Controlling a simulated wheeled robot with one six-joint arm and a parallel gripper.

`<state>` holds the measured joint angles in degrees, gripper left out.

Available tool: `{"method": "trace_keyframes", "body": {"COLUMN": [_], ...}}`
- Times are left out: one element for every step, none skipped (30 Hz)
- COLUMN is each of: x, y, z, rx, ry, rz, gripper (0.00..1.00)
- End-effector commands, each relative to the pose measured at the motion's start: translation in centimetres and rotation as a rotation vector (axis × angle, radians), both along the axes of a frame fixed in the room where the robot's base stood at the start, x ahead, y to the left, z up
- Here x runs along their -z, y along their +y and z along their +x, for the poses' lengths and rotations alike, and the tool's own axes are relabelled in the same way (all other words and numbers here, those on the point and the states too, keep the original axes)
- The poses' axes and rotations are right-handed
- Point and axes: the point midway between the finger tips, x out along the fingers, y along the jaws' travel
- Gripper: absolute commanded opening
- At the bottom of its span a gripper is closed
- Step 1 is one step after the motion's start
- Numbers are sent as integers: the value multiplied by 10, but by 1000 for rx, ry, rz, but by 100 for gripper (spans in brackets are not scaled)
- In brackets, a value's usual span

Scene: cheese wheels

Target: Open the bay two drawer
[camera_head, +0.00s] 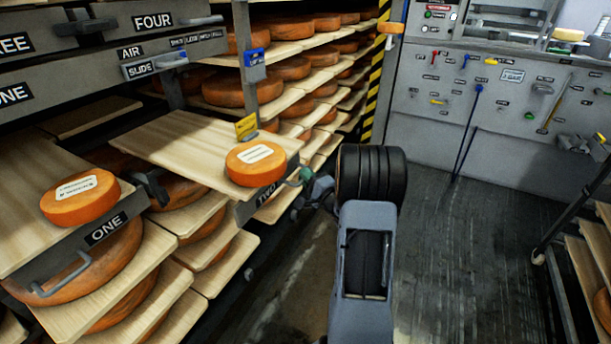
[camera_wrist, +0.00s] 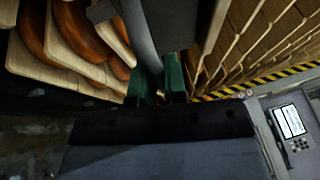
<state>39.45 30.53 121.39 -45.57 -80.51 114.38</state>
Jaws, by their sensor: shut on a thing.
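The bay two drawer (camera_head: 165,141) is a wooden board with a dark front labelled TWO. It stands pulled out from the rack. A small orange cheese wheel (camera_head: 256,164) with a white label sits on it near the front, beside a yellow tag (camera_head: 246,126). My gripper (camera_head: 304,176) is at the drawer's front right, shut on the drawer handle (camera_head: 292,181). In the wrist view, the green fingers (camera_wrist: 160,78) close around the grey handle bar (camera_wrist: 137,30). The fingers hide part of the handle.
The bay one drawer (camera_head: 20,240) stands out at the lower left with a cheese wheel (camera_head: 80,197) on it. Shelves of cheese wheels fill the rack behind. The floor (camera_head: 470,240) on the right is clear. A shelf cart (camera_head: 590,245) stands at the right edge.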

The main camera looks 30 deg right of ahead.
Motion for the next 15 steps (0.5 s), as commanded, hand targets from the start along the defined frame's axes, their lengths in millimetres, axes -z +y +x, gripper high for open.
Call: {"method": "trace_keyframes", "body": {"x": [-1,-1,-1,-1,-1,-1,-1,-1,-1,-1,-1,-1,0,0,0], "y": [-1,-1,-1,-1,-1,-1,-2,-2,-1,-1,-1,-1,-1,-1,-1], "z": [0,0,0,0,0,0,0,0,0,0,0,0,0,0,0], "rx": [1,2,2,2,2,3,3,3,2,2,2,2,2,1,1], "ry": [-1,-2,-2,-2,-2,-2,-2,-2,-2,-2,-2,-1,-1,-1,-1], "rz": [-1,0,0,0,-1,-1,-1,-1,-1,-1,-1,-1,-1,-1,-1], "gripper": [0,0,0,0,0,14,16,19,23,26,29,33,36,37,37]}}
